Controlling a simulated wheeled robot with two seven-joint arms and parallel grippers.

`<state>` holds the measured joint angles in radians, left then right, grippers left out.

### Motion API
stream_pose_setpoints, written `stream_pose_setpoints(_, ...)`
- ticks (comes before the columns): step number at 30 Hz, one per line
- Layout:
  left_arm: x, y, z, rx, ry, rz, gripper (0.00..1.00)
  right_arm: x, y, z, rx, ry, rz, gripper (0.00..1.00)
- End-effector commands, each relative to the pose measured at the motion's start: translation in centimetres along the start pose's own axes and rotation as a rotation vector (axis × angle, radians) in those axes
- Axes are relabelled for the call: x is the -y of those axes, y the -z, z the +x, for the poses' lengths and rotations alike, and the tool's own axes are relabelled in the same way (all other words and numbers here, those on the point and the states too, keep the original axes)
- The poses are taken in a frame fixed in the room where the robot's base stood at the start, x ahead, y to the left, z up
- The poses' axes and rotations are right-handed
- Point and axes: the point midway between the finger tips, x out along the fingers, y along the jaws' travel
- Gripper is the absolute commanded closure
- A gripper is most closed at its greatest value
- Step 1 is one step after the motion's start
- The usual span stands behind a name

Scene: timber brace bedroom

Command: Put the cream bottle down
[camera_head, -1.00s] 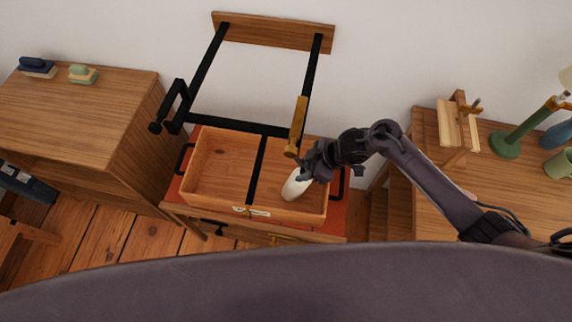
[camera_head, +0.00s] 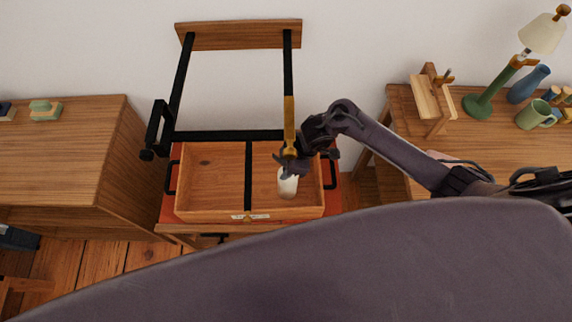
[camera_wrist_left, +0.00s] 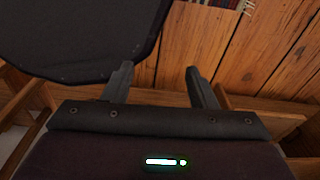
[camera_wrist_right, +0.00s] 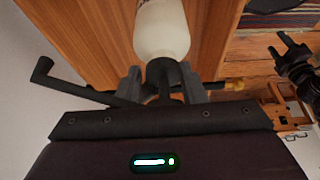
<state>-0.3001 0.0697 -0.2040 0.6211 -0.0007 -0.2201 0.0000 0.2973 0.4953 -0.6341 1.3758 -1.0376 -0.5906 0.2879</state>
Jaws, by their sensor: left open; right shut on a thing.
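The cream bottle (camera_head: 287,186) is a pale, off-white bottle at the right compartment of the wooden box (camera_head: 212,210). My right gripper (camera_head: 291,165) is shut on its top end from above. In the right wrist view the bottle (camera_wrist_right: 163,30) hangs from the dark neck between the fingers of the right gripper (camera_wrist_right: 164,88). Whether its base touches the box floor I cannot tell. My left gripper (camera_wrist_left: 161,75) is open and empty, over the floor in the left wrist view, and is not in the head view.
A black divider (camera_head: 249,175) splits the box. A black frame (camera_head: 180,85) with a wooden bar rises behind it. A wooden cabinet (camera_head: 60,155) stands left. The desk at right (camera_head: 480,145) holds a green lamp (camera_head: 490,92), a blue vase (camera_head: 528,84) and a green mug (camera_head: 534,114).

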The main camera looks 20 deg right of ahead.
Motion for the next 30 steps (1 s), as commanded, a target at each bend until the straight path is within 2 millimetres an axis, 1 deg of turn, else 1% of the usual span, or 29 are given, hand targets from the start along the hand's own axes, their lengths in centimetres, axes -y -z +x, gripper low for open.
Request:
stream_pose_setpoints(2,-0.2,0.1,-0.1,-0.001,-0.002,0.0,0.48,0.0,0.1,-0.1,-0.002,0.0,-0.001,1.0)
stream_pose_setpoints(7,0.5,-0.1,0.1,0.001,0.006,0.002,0.48,0.0,0.0,0.2,-0.002,0.0,-0.001,1.0)
stream_pose_setpoints(8,0.6,-0.1,0.1,0.002,0.008,0.002,0.48,0.0,0.0,0.2,-0.001,0.001,0.0,0.6)
stream_pose_setpoints(12,1.1,-0.2,0.0,0.003,0.013,0.0,0.48,0.0,0.0,0.1,-0.001,0.0,0.0,0.42)
stream_pose_setpoints(13,1.1,-0.2,0.0,0.003,0.014,0.0,0.48,0.0,0.0,0.1,-0.001,0.0,0.0,0.4)
stream_pose_setpoints(20,1.1,-0.2,0.0,0.003,0.014,-0.001,0.48,0.0,0.0,0.1,-0.001,0.0,0.0,0.4)
stream_pose_setpoints(23,1.1,-0.2,-0.1,0.003,0.013,-0.001,0.48,0.0,0.1,-0.3,-0.001,-0.001,-0.001,0.4)
stream_pose_setpoints(26,1.1,-0.2,-0.3,0.003,0.013,-0.001,0.48,-0.1,0.1,-1.5,-0.001,-0.002,-0.002,0.4)
stream_pose_setpoints(30,1.1,-0.2,-0.6,0.003,0.013,-0.001,0.48,-0.1,0.1,-4.4,-0.001,-0.003,-0.003,0.4)
